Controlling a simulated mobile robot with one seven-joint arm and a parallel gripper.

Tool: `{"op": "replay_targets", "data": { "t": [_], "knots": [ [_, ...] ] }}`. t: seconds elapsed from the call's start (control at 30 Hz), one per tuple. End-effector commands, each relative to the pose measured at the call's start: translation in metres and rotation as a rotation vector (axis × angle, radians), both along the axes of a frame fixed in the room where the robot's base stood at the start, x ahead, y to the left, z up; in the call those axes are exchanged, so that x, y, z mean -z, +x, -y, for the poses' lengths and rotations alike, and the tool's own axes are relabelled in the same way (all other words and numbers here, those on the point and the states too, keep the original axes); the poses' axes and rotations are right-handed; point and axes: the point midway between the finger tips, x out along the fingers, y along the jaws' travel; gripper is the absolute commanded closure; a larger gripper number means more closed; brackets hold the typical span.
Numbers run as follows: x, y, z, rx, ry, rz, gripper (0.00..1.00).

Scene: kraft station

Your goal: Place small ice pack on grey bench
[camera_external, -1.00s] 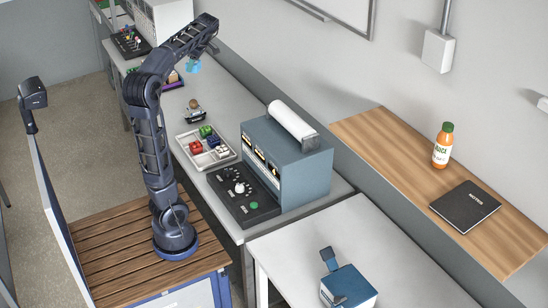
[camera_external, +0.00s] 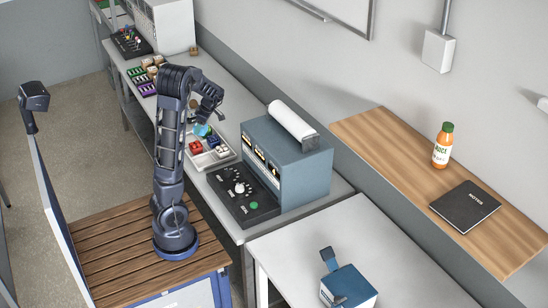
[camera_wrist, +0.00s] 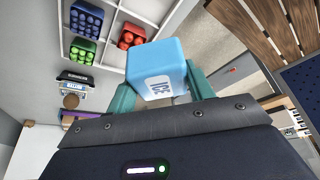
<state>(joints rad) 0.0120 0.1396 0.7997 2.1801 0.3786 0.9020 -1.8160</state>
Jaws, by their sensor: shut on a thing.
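The small ice pack (camera_wrist: 157,66) is a light blue block with a white label reading "ICE" in the wrist view. My gripper (camera_wrist: 160,85) is shut on it, with teal fingers at its two sides. The long grey bench (camera_external: 222,82) runs along the wall and bears the tray. A separate pale grey table (camera_external: 390,255) stands at the front right.
The white divided tray (camera_external: 225,162) holds red, green and blue items. Right of it are a black control panel (camera_external: 240,205) and a blue-grey machine (camera_external: 300,175) with a white roll. A blue box (camera_external: 345,287) sits on the front table. A wooden shelf (camera_external: 375,140) holds a juice bottle and notebook.

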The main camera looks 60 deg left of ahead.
Motion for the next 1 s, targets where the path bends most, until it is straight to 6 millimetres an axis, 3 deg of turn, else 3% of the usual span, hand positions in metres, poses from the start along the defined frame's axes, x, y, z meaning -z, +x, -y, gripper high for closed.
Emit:
{"op": "replay_targets", "data": {
  "t": [0.1,0.33,1.0],
  "knots": [
    [0.036,-0.001,0.0,-0.002,0.0,-0.006,0.77],
    [0.085,-0.001,0.0,-0.002,0.0,-0.003,0.77],
    [0.138,0.0,0.0,-0.001,-0.001,-0.002,0.77]
  ]
}}
